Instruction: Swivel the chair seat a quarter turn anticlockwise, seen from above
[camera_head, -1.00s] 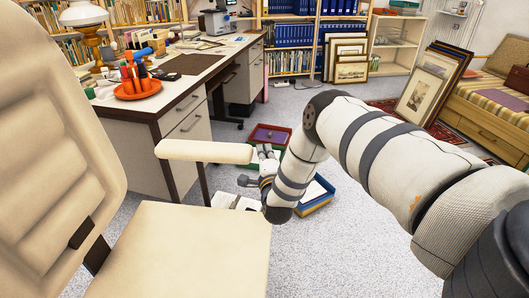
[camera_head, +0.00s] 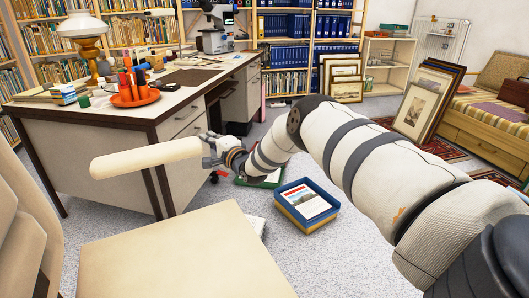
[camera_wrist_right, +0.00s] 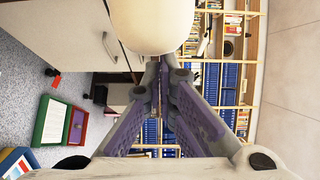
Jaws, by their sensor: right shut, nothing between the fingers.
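The chair is cream. Its seat (camera_head: 185,255) fills the lower left of the head view, and part of its backrest (camera_head: 22,240) shows at the left edge. The far armrest (camera_head: 145,158) runs across in front of the desk. My right gripper (camera_head: 210,148) is at the right end of this armrest, shut with nothing in it. In the right wrist view the rounded armrest end (camera_wrist_right: 153,22) is just beyond the fingertips (camera_wrist_right: 165,72); I cannot tell whether they touch. The chair's base is hidden. My left gripper is not in view.
A desk (camera_head: 105,115) with a lamp (camera_head: 84,35) and an orange tray (camera_head: 135,98) stands close behind the armrest. A blue box (camera_head: 306,204) and a green box (camera_head: 262,178) are on the floor.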

